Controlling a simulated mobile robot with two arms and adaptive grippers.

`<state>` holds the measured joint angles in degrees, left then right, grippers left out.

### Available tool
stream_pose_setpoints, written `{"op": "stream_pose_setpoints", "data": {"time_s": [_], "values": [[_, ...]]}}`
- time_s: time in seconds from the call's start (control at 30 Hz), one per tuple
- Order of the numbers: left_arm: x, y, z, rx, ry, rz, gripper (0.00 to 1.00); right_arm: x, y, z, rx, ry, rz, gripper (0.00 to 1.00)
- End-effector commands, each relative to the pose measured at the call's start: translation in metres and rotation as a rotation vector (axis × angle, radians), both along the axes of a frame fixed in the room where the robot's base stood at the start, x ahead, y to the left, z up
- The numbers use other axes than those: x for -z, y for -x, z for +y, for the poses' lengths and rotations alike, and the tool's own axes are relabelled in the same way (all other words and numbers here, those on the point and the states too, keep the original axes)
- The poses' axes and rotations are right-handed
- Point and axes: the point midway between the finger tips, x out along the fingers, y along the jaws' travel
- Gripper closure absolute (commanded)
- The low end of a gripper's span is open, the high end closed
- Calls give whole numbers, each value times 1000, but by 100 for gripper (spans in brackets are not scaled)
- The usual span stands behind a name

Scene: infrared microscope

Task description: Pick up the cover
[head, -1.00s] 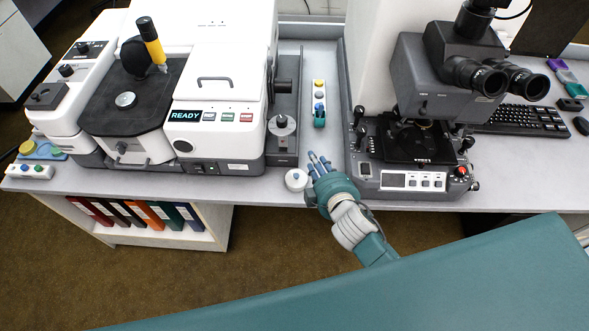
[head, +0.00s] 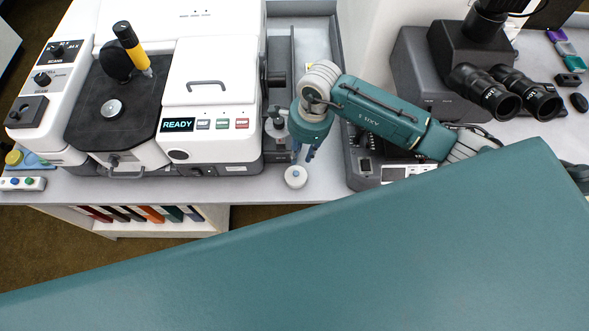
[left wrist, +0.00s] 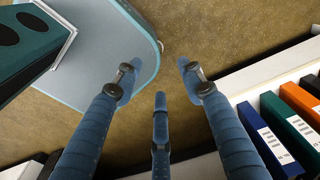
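A small round white lid with a grey-blue knob, which looks like the cover (head: 295,177), lies on the grey bench near its front edge in the head view. My right gripper (head: 303,154) points down just behind and above it, with its blue fingers apart and nothing seen between them. A gap seems to remain between fingertips and cover, though its depth is hard to tell. My left gripper (left wrist: 158,82) shows only in the left wrist view. Its three fingers are spread and empty, over the brown floor beside the shelf of binders.
A white instrument with a READY display (head: 178,125) stands left of the cover, with a grey post (head: 277,122) at its side. A microscope (head: 425,75) stands to the right, partly behind my right arm. Binders (left wrist: 268,135) fill the shelf below the bench (head: 250,189).

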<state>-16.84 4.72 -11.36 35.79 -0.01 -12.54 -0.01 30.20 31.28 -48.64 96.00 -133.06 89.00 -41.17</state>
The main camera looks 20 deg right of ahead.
Motion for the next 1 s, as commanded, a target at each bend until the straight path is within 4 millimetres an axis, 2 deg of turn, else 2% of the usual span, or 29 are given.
{"op": "stream_pose_setpoints", "data": {"time_s": [0.2, 0.3, 0.47, 0.73, 1.0], "values": [[28, 16, 0, 0, -1, 22, 60, 39, 1, 4, -1, 1, 3, 76], [36, 19, -1, 0, -1, 27, 60, 51, 1, 6, 1, -1, 2, 76], [40, 17, -2, 0, 1, 25, 60, 60, 0, 8, 0, -2, 1, 76], [64, 5, -4, 1, 4, 6, 60, 101, 1, 12, 2, -3, 3, 76], [64, 5, -4, 1, 4, 6, 60, 104, 0, 12, 1, -2, 1, 76]]}}
